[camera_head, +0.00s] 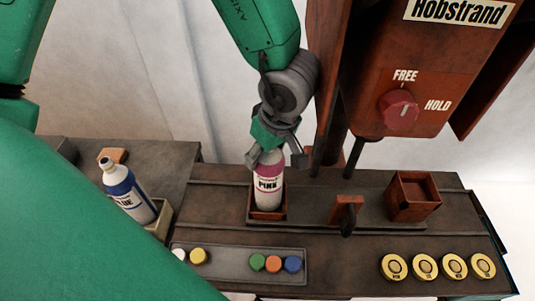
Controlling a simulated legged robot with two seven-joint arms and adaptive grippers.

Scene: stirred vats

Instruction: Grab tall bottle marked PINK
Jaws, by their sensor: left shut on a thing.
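The tall bottle marked PINK (268,184) is white with a pink upper part and a label reading PINK. It stands upright in a square red-brown holder (267,215) on the dark bench. My left gripper (271,156) comes down from above and is shut on the top of the bottle. The fingers hide the bottle's cap. My right gripper is not in view.
A blue-labelled bottle (127,190) leans in a pale box at the left. An empty red-brown box (413,196) and a lever (345,213) stand to the right. A tray (228,268) holds coloured caps. A red FREE/HOLD knob (399,109) is on the machine above.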

